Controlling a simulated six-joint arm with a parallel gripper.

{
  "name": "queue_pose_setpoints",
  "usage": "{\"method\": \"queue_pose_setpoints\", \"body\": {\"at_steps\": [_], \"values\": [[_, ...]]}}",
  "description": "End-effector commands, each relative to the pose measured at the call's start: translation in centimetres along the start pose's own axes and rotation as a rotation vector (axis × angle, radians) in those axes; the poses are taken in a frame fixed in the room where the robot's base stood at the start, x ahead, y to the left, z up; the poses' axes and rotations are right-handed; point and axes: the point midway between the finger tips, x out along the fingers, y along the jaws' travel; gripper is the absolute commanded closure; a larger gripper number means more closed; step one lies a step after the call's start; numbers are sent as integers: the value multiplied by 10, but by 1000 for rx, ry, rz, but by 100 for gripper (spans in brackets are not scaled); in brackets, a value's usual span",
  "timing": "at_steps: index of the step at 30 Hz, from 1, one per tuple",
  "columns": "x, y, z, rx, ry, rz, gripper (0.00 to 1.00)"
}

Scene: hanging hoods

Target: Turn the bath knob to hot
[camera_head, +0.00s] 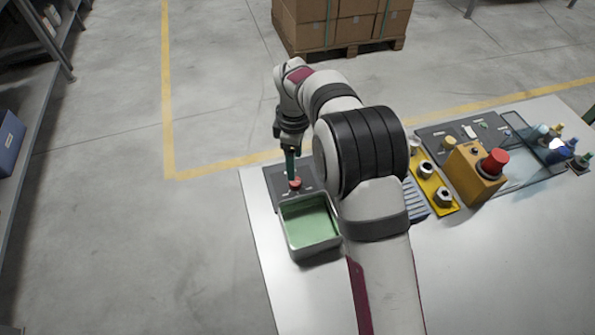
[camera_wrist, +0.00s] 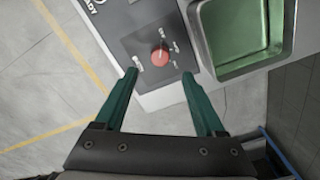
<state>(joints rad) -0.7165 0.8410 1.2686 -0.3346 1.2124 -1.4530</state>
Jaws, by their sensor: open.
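The bath knob is a red round knob (camera_wrist: 160,57) on a dark grey panel (camera_wrist: 133,45) with small white labels around it, too small to read. In the head view the red knob (camera_head: 295,184) shows just below my gripper's tip, at the table's left end. The green-bottomed bath (camera_head: 309,225) in a metal rim is directly in front of the panel; in the wrist view it is at the upper right. My gripper (camera_wrist: 160,88) is open, its two teal fingers apart and pointing toward the knob, with nothing between them. In the head view my gripper (camera_head: 291,178) points down at the panel.
To the right on the white table (camera_head: 500,255) are a yellow plate with metal fittings (camera_head: 433,187), an orange box with a red button (camera_head: 473,175), and several small bottles (camera_head: 556,142). My arm covers the middle of the table. The front right table surface is clear.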

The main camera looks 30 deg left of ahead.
Motion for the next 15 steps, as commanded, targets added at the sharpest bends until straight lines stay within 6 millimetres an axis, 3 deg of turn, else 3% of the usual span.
{"method": "queue_pose_setpoints", "body": {"at_steps": [3,6,15], "values": [[35,-1,1,1,-2,-3,28],[56,-1,1,3,-1,-2,28],[78,0,0,4,1,0,28]]}}
